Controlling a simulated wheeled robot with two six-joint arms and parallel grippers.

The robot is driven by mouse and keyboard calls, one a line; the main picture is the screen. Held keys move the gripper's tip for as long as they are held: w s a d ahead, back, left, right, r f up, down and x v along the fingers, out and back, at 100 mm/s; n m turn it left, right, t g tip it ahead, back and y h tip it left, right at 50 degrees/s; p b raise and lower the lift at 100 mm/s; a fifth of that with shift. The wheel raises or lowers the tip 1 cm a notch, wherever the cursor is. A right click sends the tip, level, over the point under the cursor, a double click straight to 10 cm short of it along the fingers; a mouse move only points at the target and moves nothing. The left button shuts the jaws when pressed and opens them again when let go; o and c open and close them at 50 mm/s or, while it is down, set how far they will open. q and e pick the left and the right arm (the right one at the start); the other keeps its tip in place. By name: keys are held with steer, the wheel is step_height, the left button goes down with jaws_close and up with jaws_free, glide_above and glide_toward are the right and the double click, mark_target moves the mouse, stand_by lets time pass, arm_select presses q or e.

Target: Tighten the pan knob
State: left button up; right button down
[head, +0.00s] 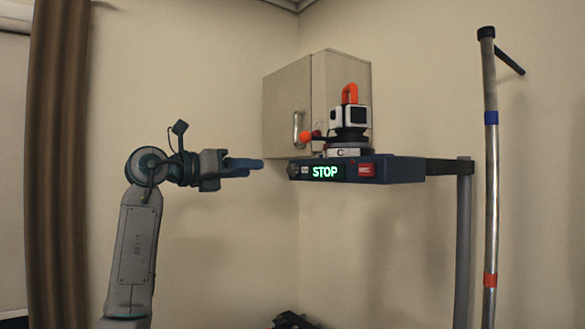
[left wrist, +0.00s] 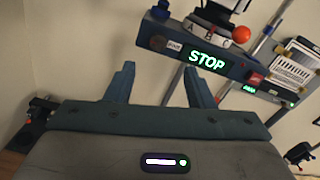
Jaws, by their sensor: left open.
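An orange ball-ended knob (head: 306,137) sticks out left from the base of a white and black device (head: 350,118) on a dark blue shelf unit (head: 400,169). I take it for the pan knob. In the left wrist view the orange ball (left wrist: 240,34) is at the upper right, beside a ring lettered A, B, C (left wrist: 208,35). My left gripper (head: 260,163) is left of the shelf unit and a little lower than the knob, pointing right. In the left wrist view its two fingers (left wrist: 159,69) stand apart with nothing between them. My right gripper is not seen.
The shelf unit's front has a green STOP display (head: 325,172), a red button (head: 367,170) and a small dark knob (head: 293,170). A grey post (head: 464,240) carries it. A pole with blue and red bands (head: 491,200) stands right. A wall cabinet (head: 288,105) is behind.

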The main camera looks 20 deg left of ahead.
mark_target(289, 169)
arm_select(q)
steer(key=p+x, duration=0.2)
steer(key=x, duration=0.2)
steer(key=p+x, duration=0.3)
steer(key=x, duration=0.2)
steer(key=shift+r, duration=0.2)
steer(key=shift+w+d+f, duration=0.1)
steer(key=shift+w+d, duration=0.2)
steer(key=shift+w, duration=0.25)
steer(key=shift+w+f, duration=0.1)
steer(key=shift+d, duration=0.1)
steer(key=shift+c, duration=0.2)
steer(key=c, duration=1)
